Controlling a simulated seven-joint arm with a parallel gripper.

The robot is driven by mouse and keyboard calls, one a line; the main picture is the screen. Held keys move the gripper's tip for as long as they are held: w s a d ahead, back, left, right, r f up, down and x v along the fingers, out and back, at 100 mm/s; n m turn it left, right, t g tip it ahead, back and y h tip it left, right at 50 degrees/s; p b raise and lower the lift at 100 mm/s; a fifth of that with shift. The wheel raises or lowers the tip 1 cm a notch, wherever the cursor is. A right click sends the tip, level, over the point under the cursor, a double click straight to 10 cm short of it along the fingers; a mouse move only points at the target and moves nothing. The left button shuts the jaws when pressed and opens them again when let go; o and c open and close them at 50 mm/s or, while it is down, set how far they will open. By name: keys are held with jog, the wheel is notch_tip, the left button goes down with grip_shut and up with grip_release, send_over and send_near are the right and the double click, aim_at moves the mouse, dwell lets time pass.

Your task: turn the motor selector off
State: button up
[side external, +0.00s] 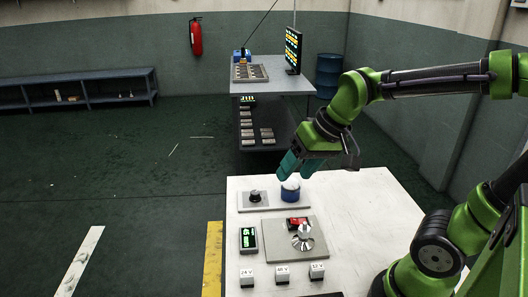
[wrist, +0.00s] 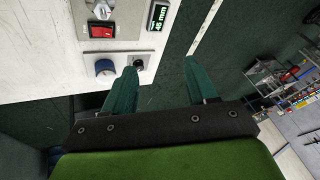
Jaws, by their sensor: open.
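No label marks which control is the motor selector. A black knob (side external: 255,196) and a blue knob with a pale top (side external: 290,192) sit on a grey plate at the table's far edge. The black knob (wrist: 139,62) and blue knob (wrist: 104,67) also show in the wrist view. A silver rotary piece (side external: 303,239) stands on a larger plate beside a red rocker switch (side external: 297,223). My gripper (side external: 299,170) is open and empty, above and behind the blue knob. In the wrist view its left finger (wrist: 130,72) appears close to the black knob; contact cannot be told.
A green-lit display (side external: 248,239) stands left of the larger plate, with several small voltage-labelled blocks (side external: 282,273) in front. The white table (side external: 370,205) is bare on the right. A second table (side external: 280,80) with a screen stands behind, across open floor.

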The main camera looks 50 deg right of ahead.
jog(key=w+d+f+n+g, duration=0.1)
jog(key=w+d+f+g, duration=0.2)
jog(key=w, duration=0.7)
jog(key=n+g+h, duration=0.2)
jog(key=n, duration=0.4)
send_over(255, 192)
jog(key=shift+f, duration=0.85)
notch_tip(255, 192, down, 16)
jog(key=shift+f, duration=0.15)
jog(key=c, duration=1.1)
jog(key=shift+o, duration=0.2)
